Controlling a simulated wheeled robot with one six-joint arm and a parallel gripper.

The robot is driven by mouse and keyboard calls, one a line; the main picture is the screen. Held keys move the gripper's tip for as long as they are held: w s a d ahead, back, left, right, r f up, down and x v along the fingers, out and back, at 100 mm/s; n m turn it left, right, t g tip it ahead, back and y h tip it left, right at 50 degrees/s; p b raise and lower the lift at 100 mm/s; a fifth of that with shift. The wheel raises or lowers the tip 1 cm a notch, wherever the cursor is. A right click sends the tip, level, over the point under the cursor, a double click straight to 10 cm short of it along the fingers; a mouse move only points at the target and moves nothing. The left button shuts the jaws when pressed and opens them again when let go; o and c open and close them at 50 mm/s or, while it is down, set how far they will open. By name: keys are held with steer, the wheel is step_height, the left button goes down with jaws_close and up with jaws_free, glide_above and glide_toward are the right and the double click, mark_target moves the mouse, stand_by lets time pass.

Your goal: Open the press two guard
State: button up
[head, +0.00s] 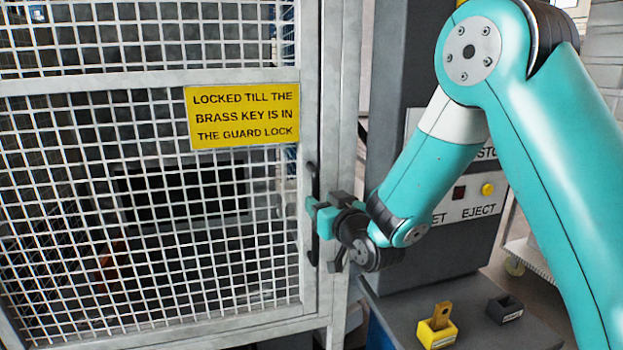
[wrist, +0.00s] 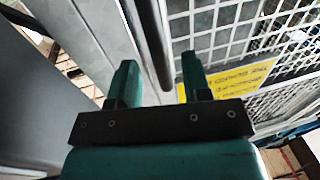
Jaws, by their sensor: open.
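The press guard (head: 150,205), a white mesh door in a grey frame, stands closed on the left in the head view. A yellow sign (head: 243,115) on it says it is locked till the brass key is in the guard lock. A dark upright handle (head: 313,180) is on its right edge. My gripper (head: 318,213) is open at the handle. In the wrist view the handle (wrist: 154,45) passes between the two teal fingers of my gripper (wrist: 158,78), with gaps on both sides. I cannot tell how deep it sits.
A brass-coloured key-like piece (head: 441,314) stands in a yellow block (head: 436,333) on a dark ledge (head: 480,330) at lower right. A small dark block (head: 505,308) is beside it. A control panel with an EJECT button (head: 487,189) is behind my arm.

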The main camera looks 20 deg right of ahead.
steer(key=w, duration=0.2)
steer(key=w+a+p, duration=0.1)
steer(key=w, duration=0.2)
jaws_close()
